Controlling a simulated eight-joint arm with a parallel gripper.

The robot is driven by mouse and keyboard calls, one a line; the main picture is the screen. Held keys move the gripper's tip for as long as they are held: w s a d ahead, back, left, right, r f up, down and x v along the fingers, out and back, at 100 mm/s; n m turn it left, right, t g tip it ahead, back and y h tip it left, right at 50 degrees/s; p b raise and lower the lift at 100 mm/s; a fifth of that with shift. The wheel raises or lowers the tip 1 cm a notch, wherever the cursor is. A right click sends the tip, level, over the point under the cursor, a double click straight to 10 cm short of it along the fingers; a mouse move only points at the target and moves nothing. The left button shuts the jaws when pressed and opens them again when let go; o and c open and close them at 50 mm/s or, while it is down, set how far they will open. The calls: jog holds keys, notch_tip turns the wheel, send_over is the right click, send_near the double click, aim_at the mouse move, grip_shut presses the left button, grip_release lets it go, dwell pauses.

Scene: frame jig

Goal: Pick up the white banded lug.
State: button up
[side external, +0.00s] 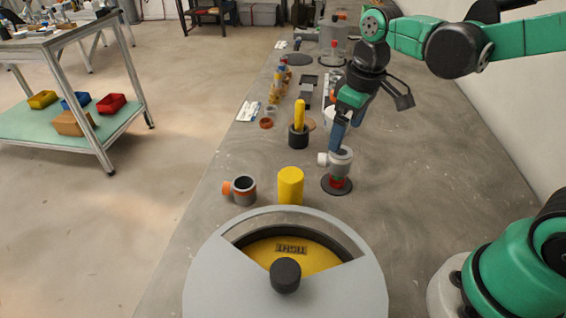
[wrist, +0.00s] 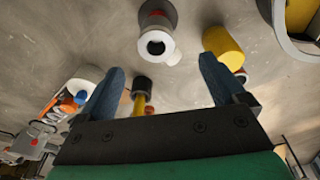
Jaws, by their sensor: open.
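A grey cylinder with a white lug (side external: 322,159) on its left side stands upright on a dark round base with a red part, in the middle of the bench. I take this to be the white banded lug; no band can be made out clearly. In the wrist view the white lug (wrist: 173,57) shows beside the cylinder's dark open mouth, ahead of the fingers. My gripper (side external: 347,128) is open, with blue fingers pointing down close above and behind the cylinder. In the wrist view my gripper (wrist: 160,66) has nothing between its fingers.
A grey cup with an orange lug (side external: 243,190) and a yellow cylinder (side external: 290,186) stand to the left. A black holder with a yellow rod (side external: 299,122) is behind. A large grey round housing (side external: 215,280) fills the front. The bench to the right is clear.

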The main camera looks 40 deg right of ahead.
aim_at(338, 154)
jog(key=shift+w+d+f+n+g, duration=0.15)
jog(key=shift+w+f+n+g, duration=0.45)
jog(key=shift+f+g, duration=0.25)
jog(key=shift+f, duration=2.8)
grip_shut()
jog(key=shift+r, duration=0.1)
notch_tip(338, 154, up, 22)
